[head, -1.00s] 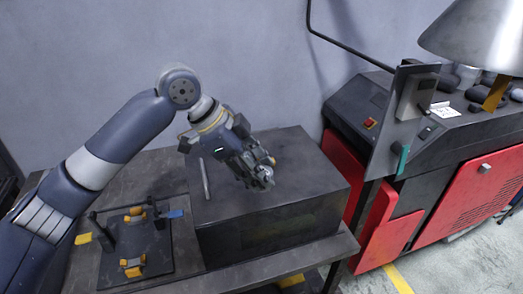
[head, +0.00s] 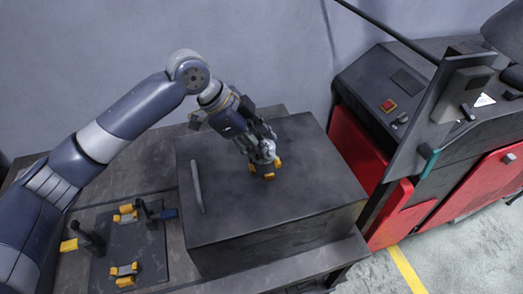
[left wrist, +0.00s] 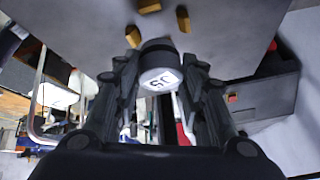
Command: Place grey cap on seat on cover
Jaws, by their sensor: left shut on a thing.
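The cover (head: 320,185) is a big dark box with a flat top on the bench. Its seat is marked by small orange blocks (head: 268,176) on the top; they also show at the top of the left wrist view (left wrist: 183,18). My left gripper (head: 262,148) points down over these blocks, shut on the grey cap (head: 263,155). In the left wrist view the cap (left wrist: 158,60) is a dark cylinder with a white lettered face, between both fingers. I cannot tell whether it touches the cover. My right gripper is not in view.
A handle bar (head: 197,186) lies on the cover's left part. A dark plate (head: 138,245) with orange blocks and black posts lies on the bench at left. A red and black machine (head: 400,130) with an upright panel (head: 425,120) stands at right.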

